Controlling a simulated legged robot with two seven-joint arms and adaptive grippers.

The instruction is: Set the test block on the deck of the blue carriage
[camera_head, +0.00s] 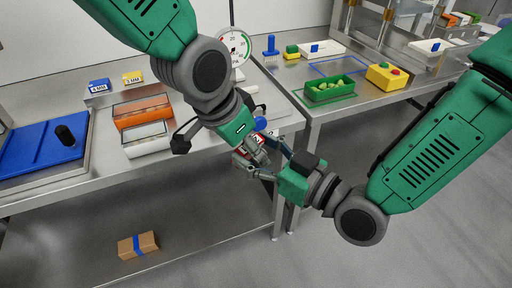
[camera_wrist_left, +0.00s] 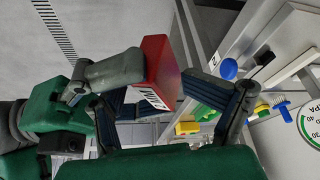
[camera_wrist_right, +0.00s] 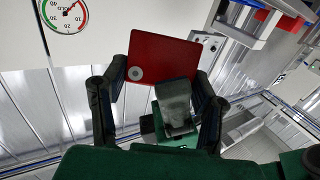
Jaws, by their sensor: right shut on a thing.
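The test block, red with a white lettered label, shows between my grippers in the head view (camera_head: 246,150), the left wrist view (camera_wrist_left: 160,62) and the right wrist view (camera_wrist_right: 165,58). My right gripper (camera_wrist_right: 160,88) is shut on it, one finger at each side. My left gripper (camera_wrist_left: 165,98) is at the same block, its fingers around or beside it; its grip is unclear. The grippers meet in front of the bench edge. A blue flat piece with a black knob (camera_head: 35,142), probably the blue carriage, lies at the bench's far left.
A dial gauge (camera_head: 233,46) stands at the back. A carton (camera_head: 138,245) lies low.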

